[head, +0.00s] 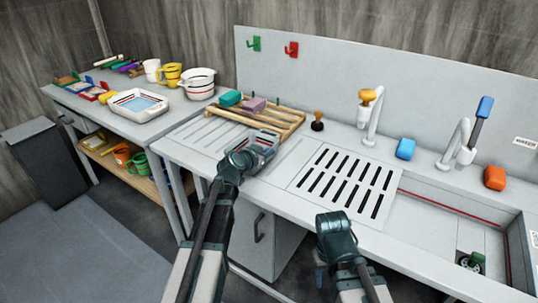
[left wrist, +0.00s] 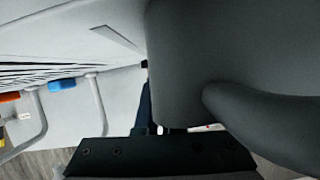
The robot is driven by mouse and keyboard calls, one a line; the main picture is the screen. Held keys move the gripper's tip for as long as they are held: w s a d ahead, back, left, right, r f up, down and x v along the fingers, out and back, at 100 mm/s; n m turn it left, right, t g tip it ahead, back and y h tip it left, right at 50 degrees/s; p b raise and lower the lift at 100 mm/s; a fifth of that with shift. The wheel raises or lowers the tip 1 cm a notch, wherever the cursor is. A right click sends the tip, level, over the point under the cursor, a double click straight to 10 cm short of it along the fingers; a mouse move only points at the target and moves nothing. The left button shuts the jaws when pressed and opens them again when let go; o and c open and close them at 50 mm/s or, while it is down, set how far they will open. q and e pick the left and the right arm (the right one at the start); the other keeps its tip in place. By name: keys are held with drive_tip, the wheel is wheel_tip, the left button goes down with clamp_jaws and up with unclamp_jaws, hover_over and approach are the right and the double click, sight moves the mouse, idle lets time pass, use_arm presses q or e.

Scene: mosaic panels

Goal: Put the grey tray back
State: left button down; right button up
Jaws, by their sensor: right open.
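I cannot pick out a plainly grey tray with certainty. A pale tray (head: 150,118) with a dark rim line and a blue inside sits on the left table, well away from both grippers. My left gripper (head: 264,142) is over the counter just in front of the wooden rack (head: 290,128); its jaws are too small and covered to read. A large dark grey rounded shape (left wrist: 225,65) fills much of the left wrist view and hides the fingertips; I cannot tell what it is. My right gripper (head: 322,268) is open, low in front of the counter edge.
A tap (head: 376,120) and a dark stamp-like knob (head: 317,124) stand behind.

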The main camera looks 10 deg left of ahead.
use_arm(q)
drive_tip(key=shift+f, duration=0.15)
drive_tip(key=c, duration=1)
unclamp_jaws()
drive_tip(key=shift+c, duration=0.2)
drive_tip(key=shift+s+r, duration=0.2)
drive_tip(key=shift+r, duration=0.15)
drive_tip(key=p+v, duration=0.4)
drive_tip(key=v, duration=0.7)
drive_tip(key=shift+s+a+p, duration=0.1)
drive_tip(key=shift+s+p, duration=0.15)
drive_tip(key=shift+p, duration=0.05)
